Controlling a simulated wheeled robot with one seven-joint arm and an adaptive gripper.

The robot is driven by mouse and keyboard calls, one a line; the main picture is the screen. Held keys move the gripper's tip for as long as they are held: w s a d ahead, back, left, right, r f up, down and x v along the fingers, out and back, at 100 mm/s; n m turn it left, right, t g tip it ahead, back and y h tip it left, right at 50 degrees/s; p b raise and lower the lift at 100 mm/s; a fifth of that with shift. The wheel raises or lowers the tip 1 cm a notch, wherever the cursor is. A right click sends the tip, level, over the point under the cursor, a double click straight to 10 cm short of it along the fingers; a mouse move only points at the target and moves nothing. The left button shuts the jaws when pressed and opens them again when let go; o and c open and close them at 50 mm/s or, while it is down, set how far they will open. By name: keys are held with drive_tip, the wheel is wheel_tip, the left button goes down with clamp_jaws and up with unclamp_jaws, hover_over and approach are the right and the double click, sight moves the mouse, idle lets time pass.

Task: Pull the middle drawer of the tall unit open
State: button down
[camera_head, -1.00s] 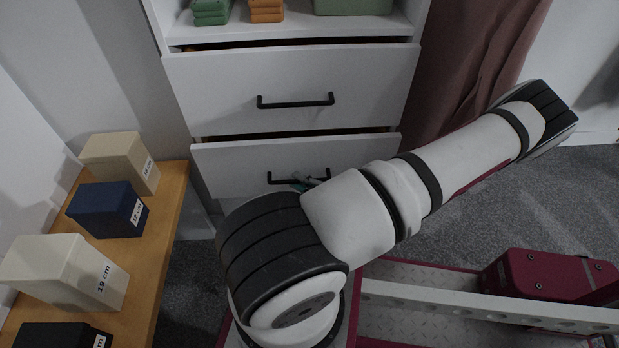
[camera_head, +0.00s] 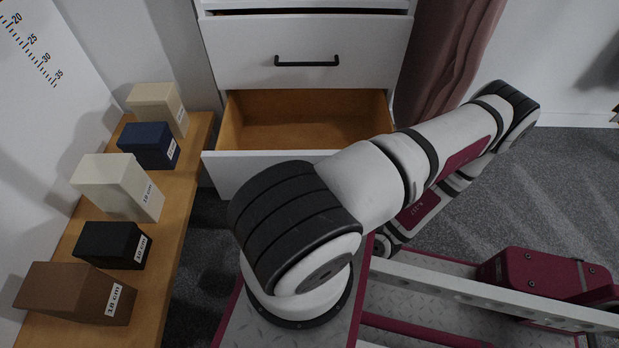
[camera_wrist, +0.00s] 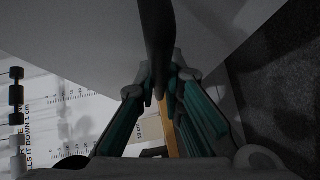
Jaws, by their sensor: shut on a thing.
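The white tall unit (camera_head: 205,35) stands at the top centre of the head view. Its upper visible drawer (camera_head: 240,60) has a black bar handle (camera_head: 307,62) and sits nearly flush. The drawer below it (camera_head: 300,120) is pulled well out, showing an empty-looking wooden inside. Its white front (camera_head: 240,170) is partly hidden by my arm. In the wrist view, my gripper (camera_wrist: 160,95) is shut on a dark bar handle (camera_wrist: 157,35), with teal-padded fingers on either side. In the head view my gripper is hidden behind my arm.
A wooden bench (camera_head: 170,225) on the left carries several labelled boxes, including a blue one (camera_head: 148,146) and a brown one (camera_head: 75,292). A pinkish curtain (camera_head: 445,60) hangs right of the unit. Grey carpet (camera_head: 560,190) is clear at the right.

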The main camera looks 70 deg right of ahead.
drive_tip(key=shift+s+a, duration=0.2)
drive_tip(key=shift+a, duration=0.1)
drive_tip(key=c, duration=1.7)
unclamp_jaws()
drive_tip(key=shift+r, duration=0.1)
